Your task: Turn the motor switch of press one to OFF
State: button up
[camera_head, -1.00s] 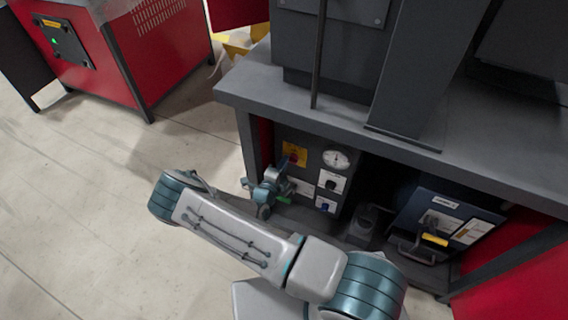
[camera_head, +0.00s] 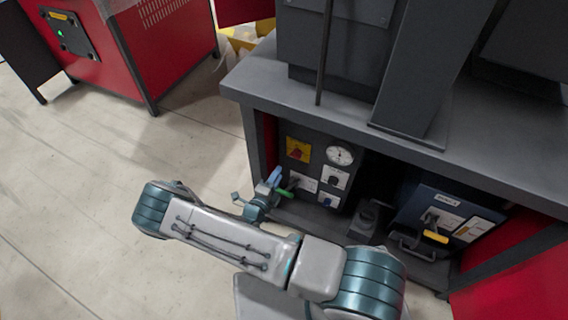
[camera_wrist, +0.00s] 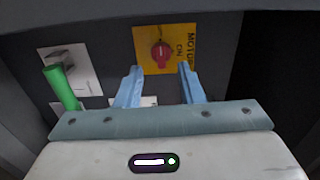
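The motor switch (camera_head: 297,150) is a red knob on a yellow plate, at the upper left of the press's dark panel. In the wrist view the red knob (camera_wrist: 160,52) shows its grip pointing down in the picture, with "MOTOR" and "ON" lettered to its right. My gripper (camera_head: 275,180) is in front of the panel, below and left of the plate in the head view. In the wrist view my gripper (camera_wrist: 160,70) is open and empty, its two blue fingers apart on either side of the knob's line. The fingers do not visibly touch the knob.
A green lever (camera_wrist: 60,88) stands close beside the left finger in the wrist view. A gauge (camera_head: 340,155) and other switches (camera_head: 334,178) sit right of the plate. The grey tabletop (camera_head: 265,85) overhangs the panel. The floor at left is clear.

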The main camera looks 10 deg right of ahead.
jog(key=v, duration=0.5)
jog(key=shift+s+a, duration=0.1)
jog(key=shift+s, duration=0.05)
dwell(0.3)
